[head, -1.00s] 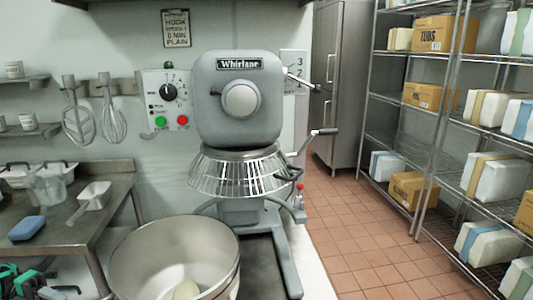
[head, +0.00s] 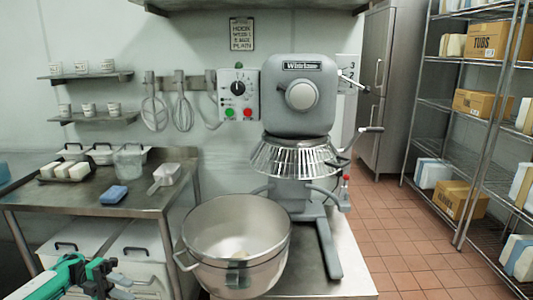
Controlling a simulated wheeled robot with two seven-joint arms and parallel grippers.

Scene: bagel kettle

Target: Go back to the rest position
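My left gripper (head: 122,282) shows at the lower left of the head view, green and black, low in front of the steel table. Whether its fingers are open or shut is too unclear to tell, and I see nothing clearly held in it. My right gripper is not in view. The large steel mixing bowl (head: 212,232) stands in front of the grey mixer (head: 298,105), to the right of my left gripper. A small pale lump (head: 240,255) lies in the bowl, partly hidden by its near rim.
Wire shelves (head: 462,120) with boxes stand at right. The tiled floor (head: 400,230) between mixer and shelves is clear.

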